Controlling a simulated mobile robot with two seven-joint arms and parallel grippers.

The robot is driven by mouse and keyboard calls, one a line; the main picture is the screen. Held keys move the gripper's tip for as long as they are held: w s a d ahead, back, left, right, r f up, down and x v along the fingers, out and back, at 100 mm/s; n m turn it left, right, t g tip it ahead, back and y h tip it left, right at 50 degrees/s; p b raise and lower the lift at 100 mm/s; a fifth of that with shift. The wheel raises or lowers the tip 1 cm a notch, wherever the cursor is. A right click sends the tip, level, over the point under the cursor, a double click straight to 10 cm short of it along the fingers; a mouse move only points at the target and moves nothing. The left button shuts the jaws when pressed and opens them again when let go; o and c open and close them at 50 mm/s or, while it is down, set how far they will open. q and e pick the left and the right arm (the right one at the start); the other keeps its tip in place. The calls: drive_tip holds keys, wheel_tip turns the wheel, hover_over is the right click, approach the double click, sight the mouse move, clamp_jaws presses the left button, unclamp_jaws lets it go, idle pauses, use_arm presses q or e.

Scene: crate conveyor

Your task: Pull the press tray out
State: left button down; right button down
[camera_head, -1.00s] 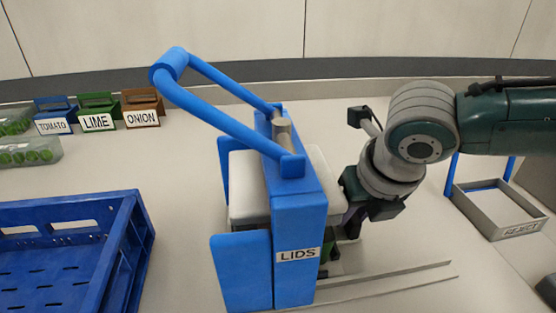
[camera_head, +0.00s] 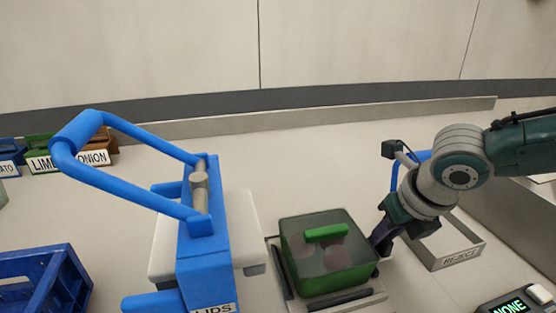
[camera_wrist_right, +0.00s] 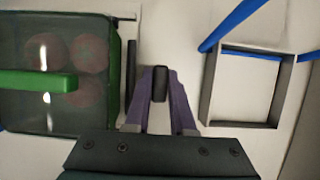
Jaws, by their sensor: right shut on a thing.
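The press tray (camera_head: 362,301) lies out to the right of the blue press marked LIDS (camera_head: 205,260). A green crate (camera_head: 345,283) with a clear lid and green lid handle sits on it, with round reddish things inside. My right gripper (camera_head: 381,241) is at the tray's right side. In the right wrist view, its purple fingers are shut on the dark tray handle (camera_wrist_right: 160,83), beside the green crate (camera_wrist_right: 113,70). The press lever (camera_head: 120,190) is raised to the left. My left gripper is not in view.
A grey frame marked REJECT (camera_head: 455,257) stands just right of my gripper. A display reading NONE (camera_head: 510,305) is at lower right. A blue crate (camera_head: 50,285) and small labelled bins (camera_head: 70,157) are at left. The counter behind the tray is clear.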

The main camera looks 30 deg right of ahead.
drive_tip(key=shift+d, duration=0.3)
drive_tip(key=c, duration=1)
unclamp_jaws()
drive_tip(key=shift+d, duration=0.1)
drive_tip(key=shift+c, duration=0.2)
drive_tip(key=shift+s+r, duration=0.25)
drive_tip(key=shift+r, duration=0.3)
drive_tip(key=p+v, duration=0.2)
drive_tip(key=v, duration=0.6)
drive_tip(key=shift+s+r, duration=0.2)
drive_tip(key=shift+r, duration=0.15)
drive_tip(key=shift+a, duration=0.3)
